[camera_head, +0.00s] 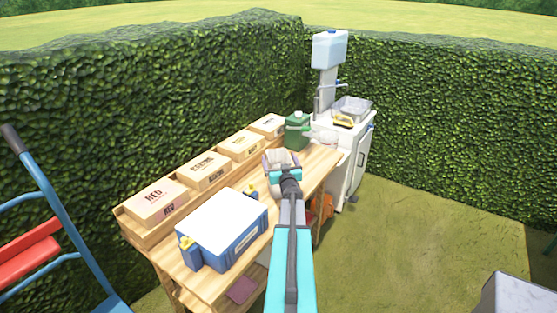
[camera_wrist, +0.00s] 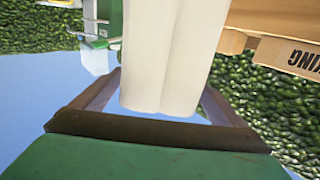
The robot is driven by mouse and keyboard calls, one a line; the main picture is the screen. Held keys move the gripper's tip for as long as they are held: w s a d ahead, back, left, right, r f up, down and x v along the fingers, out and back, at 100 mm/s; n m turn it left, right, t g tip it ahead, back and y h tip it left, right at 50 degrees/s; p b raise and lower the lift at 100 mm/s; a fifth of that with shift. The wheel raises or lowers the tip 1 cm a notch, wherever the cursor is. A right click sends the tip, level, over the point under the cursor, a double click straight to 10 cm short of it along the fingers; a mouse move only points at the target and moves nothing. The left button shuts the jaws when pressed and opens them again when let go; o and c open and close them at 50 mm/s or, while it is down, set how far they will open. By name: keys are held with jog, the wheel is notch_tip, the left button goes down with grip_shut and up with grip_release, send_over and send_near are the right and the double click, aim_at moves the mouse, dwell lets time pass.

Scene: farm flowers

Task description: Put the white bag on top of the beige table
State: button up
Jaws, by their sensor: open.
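The white bag (camera_wrist: 168,50) is a cream-white upright shape that fills the middle of the wrist view. It lies between the two spread brown fingers of my gripper (camera_wrist: 160,84), with a gap visible beside it. My gripper is open around the bag's near end and not clamped on it. In the head view the bag (camera_head: 281,156) shows as a small pale shape at the end of my arm, partly hidden by my gripper (camera_head: 278,164). It appears over the beige wooden table (camera_head: 318,168); whether it rests on the top is hidden.
Several labelled boxes (camera_head: 158,200) line the table's back edge. A blue crate with a white lid (camera_head: 225,225) stands at the near end, and a green can (camera_head: 297,131) at the far end. A white sink unit (camera_head: 352,150) stands beyond. A blue hand truck (camera_head: 45,190) is at left.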

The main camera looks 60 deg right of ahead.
jog(key=b+v, duration=0.2)
jog(key=v, duration=0.9)
dwell(0.3)
dwell(0.8)
